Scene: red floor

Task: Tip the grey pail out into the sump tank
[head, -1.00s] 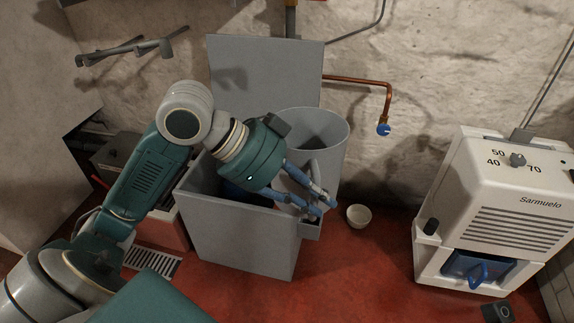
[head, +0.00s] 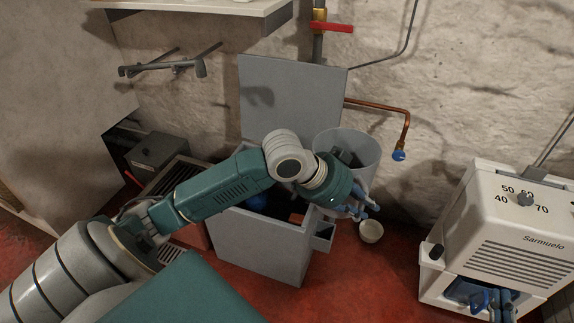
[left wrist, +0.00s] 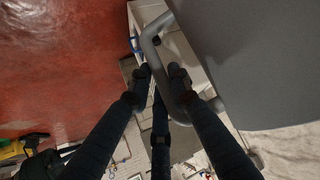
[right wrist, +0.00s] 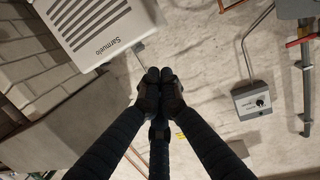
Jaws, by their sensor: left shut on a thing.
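The grey pail (head: 333,142) is roughly upright, with its open mouth facing up and dark, unclear shapes inside. It is at the back right of the grey sump tank (head: 262,250), whose lid stands open. My left gripper (head: 362,208) is in front of the pail's lower right side. In the left wrist view its fingers (left wrist: 162,72) are shut on the pail's tubular handle (left wrist: 150,38), with the pail wall (left wrist: 255,65) to the right. What supports the pail's base is hidden. My right gripper (right wrist: 158,76) is shut and empty, fingertips together.
A copper pipe with a blue end (head: 399,155) sticks out from the wall. A white Sarmuelo appliance (head: 505,225) stands at the right. Red floor (head: 375,285) is clear between tank and appliance.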

